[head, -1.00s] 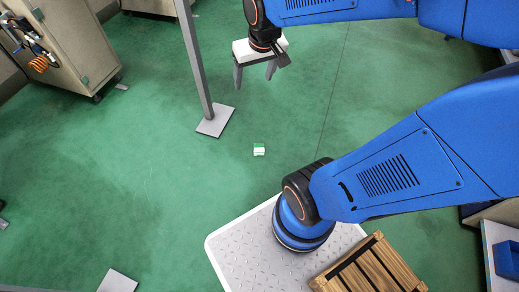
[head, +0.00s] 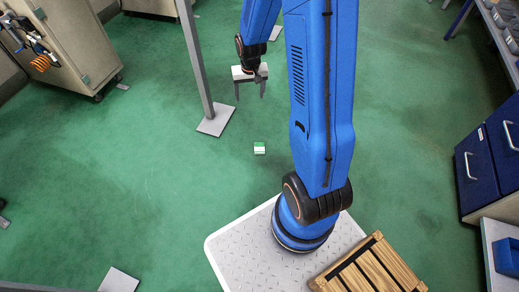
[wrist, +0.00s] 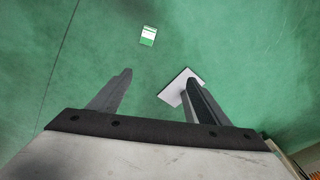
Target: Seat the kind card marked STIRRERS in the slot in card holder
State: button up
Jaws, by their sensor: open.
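A small green and white card (head: 259,148) lies on the green floor in front of my base; its print is too small to read. It also shows in the wrist view (wrist: 148,36), near the top and beyond my fingertips. My gripper (head: 250,95) is open and empty, pointing down above the floor, beyond the card in the head view. In the wrist view, my two dark fingers (wrist: 157,82) stand wide apart with nothing between them. I see no card holder that I can make out in either view.
A grey post with a flat foot (head: 214,121) stands left of my gripper; its foot (wrist: 181,87) shows near the right finger in the wrist view. A beige cabinet (head: 75,50) is at upper left. Blue drawers (head: 487,165) are at right. A wooden crate (head: 370,268) sits near my base. Floor around the card is clear.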

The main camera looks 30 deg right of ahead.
jog(key=w+d+f+m, duration=0.1)
jog(key=w+d+f, duration=0.15)
jog(key=f, duration=1.15)
jog(key=m+g, duration=0.1)
jog(key=g, duration=0.1)
send_over(260, 151)
notch_tip(260, 151, down, 13)
notch_tip(260, 151, down, 12)
jog(key=shift+s+d+f, duration=0.1)
jog(key=shift+f, duration=0.1)
jog(key=shift+a+f, duration=0.15)
jog(key=shift+f, duration=1.15)
jog(key=shift+a+f, duration=0.1)
jog(key=shift+f, duration=1.2)
jog(key=shift+f, duration=0.1)
jog(key=c, duration=1.2)
jog(key=shift+c, duration=0.2)
